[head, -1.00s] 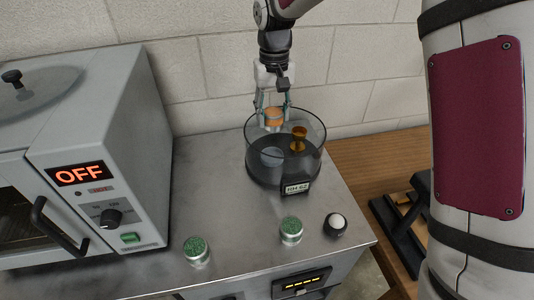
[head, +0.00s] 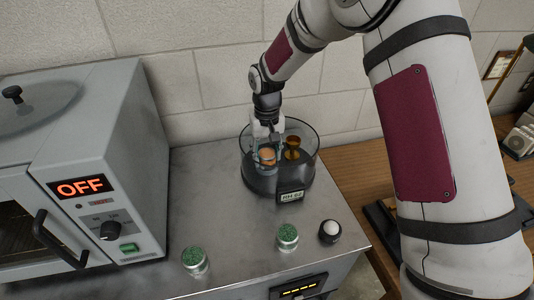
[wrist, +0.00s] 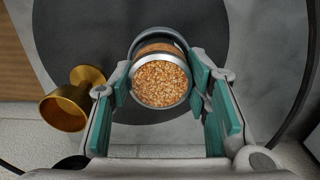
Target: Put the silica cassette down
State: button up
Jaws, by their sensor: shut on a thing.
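The silica cassette (head: 268,155), a small metal-rimmed cup of orange beads, is inside the clear round chamber (head: 246,178). My gripper (head: 267,151) reaches down into the chamber and is shut on it. In the wrist view the cassette (wrist: 160,84) sits between the teal pads of my gripper (wrist: 165,98), with a dark curved rim just behind it. I cannot tell whether the cassette touches the chamber's floor or a seat there.
A brass goblet (head: 292,147) stands close to the cassette in the chamber. An oven (head: 110,180) reading OFF stands left.

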aim_at(267, 153)
jog(key=shift+f, duration=0.25)
jog(key=o, duration=1.2)
jog(key=shift+r, duration=0.1)
notch_tip(267, 153, up, 12)
jog(key=b, duration=0.2)
jog(key=s+d+r+t, duration=0.1)
jog(key=s+d+r, duration=0.45)
jog(key=r, duration=0.25)
jog(key=s+d+r+t, duration=0.1)
jog(key=s+d, duration=0.2)
jog(key=s, duration=0.5)
jog(key=s+d+r+m+t, duration=0.1)
jog(key=s+d, duration=0.3)
jog(key=s, duration=0.4)
jog(key=s+d+r+m+t, duration=0.1)
jog(key=s+d+t, duration=0.1)
jog(key=s, duration=0.7)
jog(key=shift+d+r, duration=0.3)
jog(key=shift+d, duration=0.35)
